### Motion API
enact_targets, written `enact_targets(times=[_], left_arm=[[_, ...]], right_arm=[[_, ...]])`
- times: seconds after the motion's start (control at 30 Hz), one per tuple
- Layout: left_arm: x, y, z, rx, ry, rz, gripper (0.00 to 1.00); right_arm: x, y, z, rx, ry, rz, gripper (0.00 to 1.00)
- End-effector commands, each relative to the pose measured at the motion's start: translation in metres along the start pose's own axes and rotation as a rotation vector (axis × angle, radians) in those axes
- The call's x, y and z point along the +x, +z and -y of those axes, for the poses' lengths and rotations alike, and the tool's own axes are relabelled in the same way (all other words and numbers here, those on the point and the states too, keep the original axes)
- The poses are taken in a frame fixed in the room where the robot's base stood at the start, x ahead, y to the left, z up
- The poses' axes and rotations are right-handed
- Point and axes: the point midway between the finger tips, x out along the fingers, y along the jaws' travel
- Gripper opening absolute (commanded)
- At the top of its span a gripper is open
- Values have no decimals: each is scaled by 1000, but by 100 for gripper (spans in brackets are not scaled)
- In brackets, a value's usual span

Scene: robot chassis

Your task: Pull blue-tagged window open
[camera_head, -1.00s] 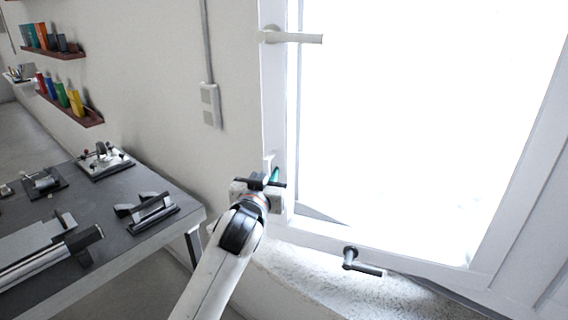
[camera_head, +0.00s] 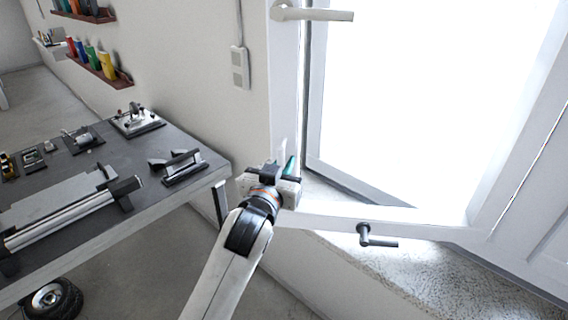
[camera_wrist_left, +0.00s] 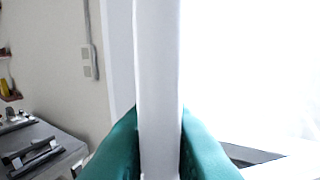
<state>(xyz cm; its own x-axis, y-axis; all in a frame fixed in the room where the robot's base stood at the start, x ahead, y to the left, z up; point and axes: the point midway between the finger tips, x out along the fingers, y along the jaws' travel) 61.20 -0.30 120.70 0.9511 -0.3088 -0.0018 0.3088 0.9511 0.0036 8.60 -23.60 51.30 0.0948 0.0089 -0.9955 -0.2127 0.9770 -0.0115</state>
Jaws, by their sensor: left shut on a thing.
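The white-framed window (camera_head: 410,221) stands ajar. Its sash is swung out toward me, and a gap shows between it and the fixed frame behind. A pale lever handle (camera_head: 315,14) is on its left upright, and a dark handle (camera_head: 363,236) is at the bottom rail. My left gripper (camera_head: 290,170) is at the lower left edge of the sash. In the left wrist view its green fingers are shut on a white upright bar (camera_wrist_left: 158,80) of the window. I see no blue tag. My right gripper is not in view.
A grey workbench (camera_head: 190,198) with tools and clamps stands at the left. Shelves (camera_head: 100,70) of coloured items and a wall socket (camera_head: 240,67) are on the wall. A speckled sill (camera_head: 410,275) lies below the window. Floor shows between bench and window.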

Motion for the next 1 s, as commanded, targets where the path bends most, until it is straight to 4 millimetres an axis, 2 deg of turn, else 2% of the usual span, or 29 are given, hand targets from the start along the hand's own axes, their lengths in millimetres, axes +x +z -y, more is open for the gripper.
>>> enact_targets(times=[0.07, 0.1, 0.23, 0.83, 1.0], left_arm=[[0, 1, -6, 5, 12, 3, 0], [0, 1, -6, 5, 12, 3, 16], [0, 1, -5, 5, 11, 3, 36], [-1, 0, -2, 1, 4, 1, 36], [-14, -1, -2, 0, 3, 3, 36]], right_arm=[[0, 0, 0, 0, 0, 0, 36], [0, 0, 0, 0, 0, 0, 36], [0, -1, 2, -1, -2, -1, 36], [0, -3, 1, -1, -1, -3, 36], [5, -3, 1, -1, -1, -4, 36]])
